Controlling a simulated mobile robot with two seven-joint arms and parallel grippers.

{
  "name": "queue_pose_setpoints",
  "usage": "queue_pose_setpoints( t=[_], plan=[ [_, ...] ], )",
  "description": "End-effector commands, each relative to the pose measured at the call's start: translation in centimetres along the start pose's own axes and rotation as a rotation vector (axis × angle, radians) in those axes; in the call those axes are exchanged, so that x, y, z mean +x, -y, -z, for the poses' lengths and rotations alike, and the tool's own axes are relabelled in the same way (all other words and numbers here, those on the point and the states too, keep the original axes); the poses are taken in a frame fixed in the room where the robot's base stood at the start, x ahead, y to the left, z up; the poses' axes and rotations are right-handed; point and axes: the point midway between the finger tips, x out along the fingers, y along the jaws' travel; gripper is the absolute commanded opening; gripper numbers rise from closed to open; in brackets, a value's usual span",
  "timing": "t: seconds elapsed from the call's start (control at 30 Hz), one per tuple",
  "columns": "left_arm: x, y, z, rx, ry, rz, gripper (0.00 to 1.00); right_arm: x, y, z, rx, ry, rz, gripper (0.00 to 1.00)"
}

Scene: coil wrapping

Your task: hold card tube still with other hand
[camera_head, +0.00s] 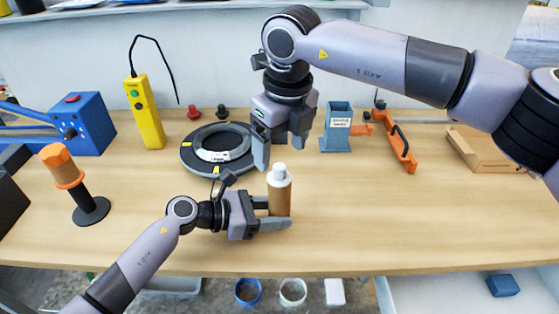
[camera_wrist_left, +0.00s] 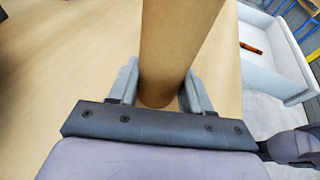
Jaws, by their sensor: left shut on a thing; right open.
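The card tube (camera_head: 280,200) stands upright near the table's front edge, brown with a white top part (camera_head: 280,175). My left gripper (camera_head: 274,212) is shut on its lower part from the left. In the left wrist view the brown tube (camera_wrist_left: 178,45) rises between the two fingers of my left gripper (camera_wrist_left: 158,92). My right gripper (camera_head: 281,153) is open and points down, just above and behind the tube's white top. Whether its fingers touch the top cannot be told.
A black ring-shaped coil (camera_head: 190,158) lies behind and left of the tube. A yellow control box (camera_head: 146,115), a blue machine (camera_head: 85,125) and an orange-topped stand (camera_head: 64,168) are left. A blue-grey holder (camera_head: 336,135) and an orange tool (camera_head: 402,148) are right. The front right table is clear.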

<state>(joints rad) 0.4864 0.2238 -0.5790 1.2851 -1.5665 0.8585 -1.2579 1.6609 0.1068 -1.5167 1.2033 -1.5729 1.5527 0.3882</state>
Motion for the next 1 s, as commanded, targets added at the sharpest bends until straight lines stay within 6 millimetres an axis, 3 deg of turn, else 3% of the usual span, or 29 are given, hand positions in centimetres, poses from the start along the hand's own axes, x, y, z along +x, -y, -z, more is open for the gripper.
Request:
queue_pose_setpoints(
  t=[0.1, 0.33, 0.83, 0.87, 0.93, 1.0],
  plan=[
    [0.0, 0.0, 0.0, 0.000, 0.001, 0.000, 0.32, -2.8, 0.0, -0.1, 0.000, 0.003, 0.002, 0.78],
    [0.0, 0.0, 0.0, 0.000, 0.001, 0.000, 0.32, -6.0, 0.0, 0.0, 0.000, 0.001, 0.001, 0.78],
    [0.0, 0.0, 0.0, 0.000, 0.001, 0.000, 0.32, -6.8, 0.0, 0.0, 0.000, 0.000, 0.000, 0.78],
    [0.0, 0.0, 0.0, 0.000, 0.001, 0.000, 0.55, -6.8, 0.0, 0.0, 0.000, 0.000, 0.000, 0.78],
    [0.0, 0.0, 0.0, 0.000, 0.001, 0.000, 0.78, -6.8, 0.0, 0.0, 0.000, 0.000, 0.000, 0.78],
    [0.0, 0.0, 0.0, 0.000, 0.001, 0.000, 0.79, -6.7, 0.0, 0.0, 0.000, 0.000, 0.000, 0.78]
  ],
)
